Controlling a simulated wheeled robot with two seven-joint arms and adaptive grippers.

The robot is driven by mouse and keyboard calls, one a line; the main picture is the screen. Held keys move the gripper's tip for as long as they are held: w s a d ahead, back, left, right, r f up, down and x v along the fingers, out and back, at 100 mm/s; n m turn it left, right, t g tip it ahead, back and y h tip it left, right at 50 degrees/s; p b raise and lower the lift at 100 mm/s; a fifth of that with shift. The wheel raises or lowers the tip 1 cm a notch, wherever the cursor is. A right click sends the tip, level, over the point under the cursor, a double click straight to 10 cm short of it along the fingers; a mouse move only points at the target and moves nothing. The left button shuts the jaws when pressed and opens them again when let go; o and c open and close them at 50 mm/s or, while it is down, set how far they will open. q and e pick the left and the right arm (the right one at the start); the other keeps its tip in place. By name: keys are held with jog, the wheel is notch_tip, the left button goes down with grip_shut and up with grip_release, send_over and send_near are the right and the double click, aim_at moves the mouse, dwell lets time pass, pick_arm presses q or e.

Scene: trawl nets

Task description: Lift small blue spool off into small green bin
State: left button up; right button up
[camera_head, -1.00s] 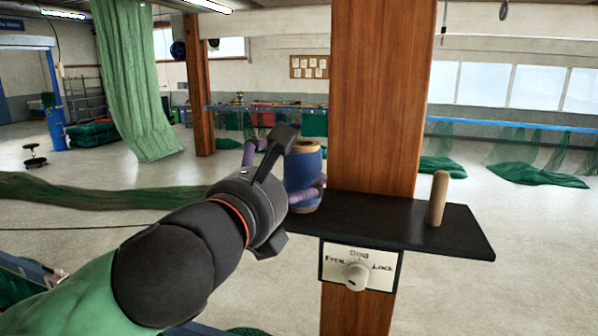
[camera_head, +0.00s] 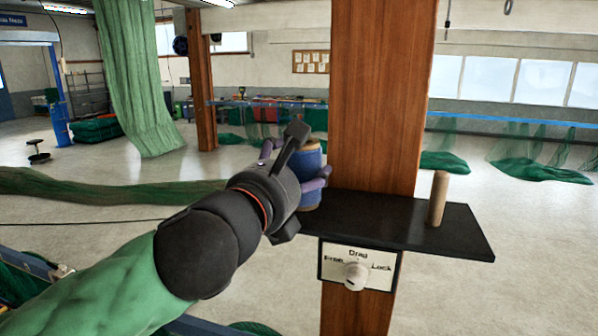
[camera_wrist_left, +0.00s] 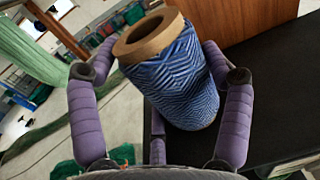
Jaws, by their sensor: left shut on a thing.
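The small blue spool (camera_head: 312,163), blue cord wound on a tan core, stands at the left end of a black shelf (camera_head: 400,217) on a wooden post. In the left wrist view the spool (camera_wrist_left: 176,80) sits between the purple-padded fingers of my left gripper (camera_wrist_left: 160,110). My left gripper (camera_head: 316,184) is shut on the spool in the head view, its wrist partly covering the spool's lower left side. I cannot tell whether the spool's base touches the shelf. My right gripper is not in view. I cannot make out the small green bin for certain.
A bare wooden peg (camera_head: 437,198) stands on the shelf's right part. A white panel (camera_head: 358,266) with a knob, marked Free, Drag and Lock, hangs below the shelf. The wooden post (camera_head: 380,100) rises behind the shelf. Green nets lie on the floor beyond.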

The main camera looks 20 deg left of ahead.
pick_arm(q)
notch_tip(320, 180, up, 10)
jog(key=p, duration=0.1)
jog(key=shift+p, duration=0.3)
jog(key=shift+p, duration=0.35)
dwell(0.5)
jog(key=shift+s, duration=0.1)
jog(key=s+a, duration=0.1)
jog(key=s, duration=1)
jog(key=shift+s+a, duration=0.25)
jog(key=shift+s, duration=0.15)
dwell(0.6)
